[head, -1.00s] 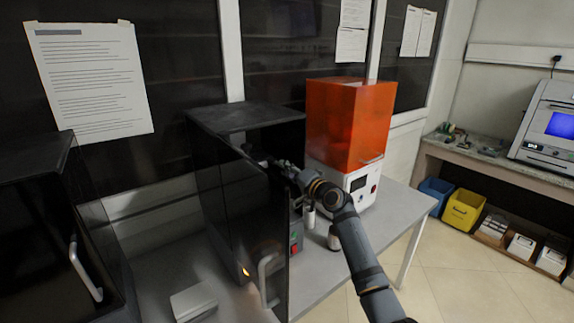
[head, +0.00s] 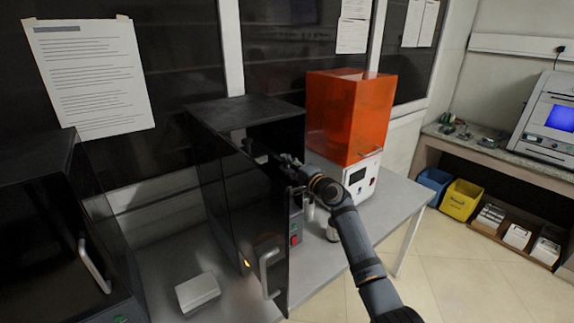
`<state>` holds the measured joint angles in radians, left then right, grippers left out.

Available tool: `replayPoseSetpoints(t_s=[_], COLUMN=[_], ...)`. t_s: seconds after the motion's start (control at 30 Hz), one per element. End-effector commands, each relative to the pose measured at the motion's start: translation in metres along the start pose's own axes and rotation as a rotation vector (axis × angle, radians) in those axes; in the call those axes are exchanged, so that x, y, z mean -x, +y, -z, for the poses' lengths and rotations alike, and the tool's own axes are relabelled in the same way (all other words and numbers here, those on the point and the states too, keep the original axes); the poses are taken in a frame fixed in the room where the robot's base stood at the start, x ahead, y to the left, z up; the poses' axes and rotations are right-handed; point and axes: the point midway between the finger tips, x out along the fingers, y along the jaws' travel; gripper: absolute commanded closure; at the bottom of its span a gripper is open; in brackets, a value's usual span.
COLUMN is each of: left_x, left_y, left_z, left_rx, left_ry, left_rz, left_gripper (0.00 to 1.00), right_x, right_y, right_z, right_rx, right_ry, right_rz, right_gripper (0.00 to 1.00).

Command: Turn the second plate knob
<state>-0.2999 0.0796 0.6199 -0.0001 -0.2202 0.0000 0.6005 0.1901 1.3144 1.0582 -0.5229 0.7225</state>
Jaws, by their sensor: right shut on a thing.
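A black box-shaped machine (head: 225,112) stands on the grey bench, with its dark see-through front door (head: 238,225) and pale handle (head: 268,274) facing me. My right arm comes in from the lower right. My right gripper (head: 272,158) reaches into the upper part of this machine, past the door's right edge. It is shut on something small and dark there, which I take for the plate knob. The knob's shape and the plates are hidden by the gripper and the dark interior. My left gripper is not in view.
An orange-hooded machine (head: 347,112) stands right of the black machine. Another black machine (head: 50,190) is at the left. The floor (head: 455,270) at the right is clear.

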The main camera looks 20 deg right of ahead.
Motion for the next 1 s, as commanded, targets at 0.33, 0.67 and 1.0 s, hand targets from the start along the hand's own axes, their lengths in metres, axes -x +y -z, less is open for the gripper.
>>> replayPoseSetpoints(t_s=[0.33,0.67,1.0], left_x=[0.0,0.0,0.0], left_y=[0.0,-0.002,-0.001], left_z=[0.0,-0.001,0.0], left_rx=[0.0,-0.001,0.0], left_ry=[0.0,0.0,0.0], left_rz=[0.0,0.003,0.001], left_gripper=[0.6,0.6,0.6], right_x=[0.0,0.001,0.065], right_y=[0.001,0.001,0.002], right_z=[0.0,0.0,0.0], right_rx=[0.001,0.002,0.008], right_ry=[0.0,0.0,-0.001], right_rz=[-0.002,-0.001,-0.005], right_gripper=[0.53,0.5,0.5])
